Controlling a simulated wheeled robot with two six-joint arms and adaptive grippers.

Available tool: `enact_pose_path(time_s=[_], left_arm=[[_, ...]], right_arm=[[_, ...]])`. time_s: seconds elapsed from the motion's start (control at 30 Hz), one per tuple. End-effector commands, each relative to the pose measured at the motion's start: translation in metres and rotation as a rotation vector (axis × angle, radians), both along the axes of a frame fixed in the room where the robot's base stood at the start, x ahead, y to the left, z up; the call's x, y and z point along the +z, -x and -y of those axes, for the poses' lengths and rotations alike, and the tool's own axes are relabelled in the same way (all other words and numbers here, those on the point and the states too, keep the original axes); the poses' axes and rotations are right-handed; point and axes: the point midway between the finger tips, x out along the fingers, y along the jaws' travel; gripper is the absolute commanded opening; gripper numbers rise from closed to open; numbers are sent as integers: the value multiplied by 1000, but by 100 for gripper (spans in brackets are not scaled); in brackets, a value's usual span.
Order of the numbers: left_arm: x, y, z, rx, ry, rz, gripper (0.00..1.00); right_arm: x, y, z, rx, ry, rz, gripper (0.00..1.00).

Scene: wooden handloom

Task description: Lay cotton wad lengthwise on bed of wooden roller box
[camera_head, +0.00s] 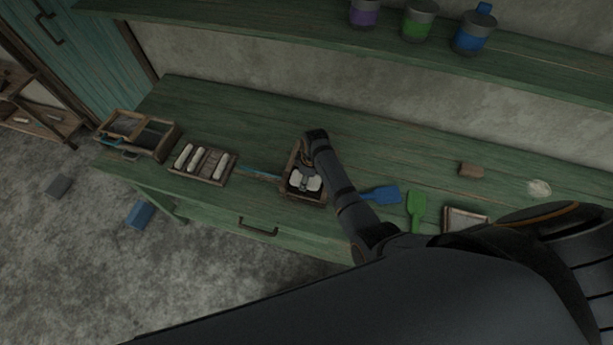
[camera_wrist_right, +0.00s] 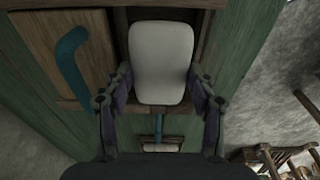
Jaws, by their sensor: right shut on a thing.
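A white cotton wad (camera_wrist_right: 160,60) fills the space between the fingers of my right gripper (camera_wrist_right: 161,84), which is shut on it. In the head view the right gripper (camera_head: 306,184) is over a wooden box (camera_head: 318,199) near the middle of the bench, with white cotton showing on both sides of it. The box looks like the roller box; a blue rod (camera_head: 260,174) extends from its left side. In the wrist view, box wood (camera_wrist_right: 122,22) shows around the wad; its bed is mostly hidden. I cannot tell whether the wad touches the bed. My left gripper is not in view.
A wooden tray (camera_head: 211,163) with several white wads lies left of the box, and a framed wooden box (camera_head: 138,133) stands farther left. A blue paddle (camera_head: 382,195), a green paddle (camera_head: 417,206) and a brown block (camera_head: 471,170) lie to the right. A shelf (camera_head: 330,33) runs above.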

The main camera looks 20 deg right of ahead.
Motion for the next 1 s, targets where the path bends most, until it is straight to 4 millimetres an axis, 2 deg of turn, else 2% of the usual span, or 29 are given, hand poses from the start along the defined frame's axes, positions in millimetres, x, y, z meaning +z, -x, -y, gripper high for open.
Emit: enact_pose_path(time_s=[0.03,0.13,0.9,0.93,1.0], left_arm=[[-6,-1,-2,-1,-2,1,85],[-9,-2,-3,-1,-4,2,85],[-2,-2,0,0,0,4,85],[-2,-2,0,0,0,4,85],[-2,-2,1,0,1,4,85]], right_arm=[[-9,0,0,0,0,0,41],[-14,-1,0,0,0,0,41],[-13,-1,-1,0,1,1,41],[-13,-1,-1,0,1,1,61],[-13,-1,-1,0,1,1,71]])
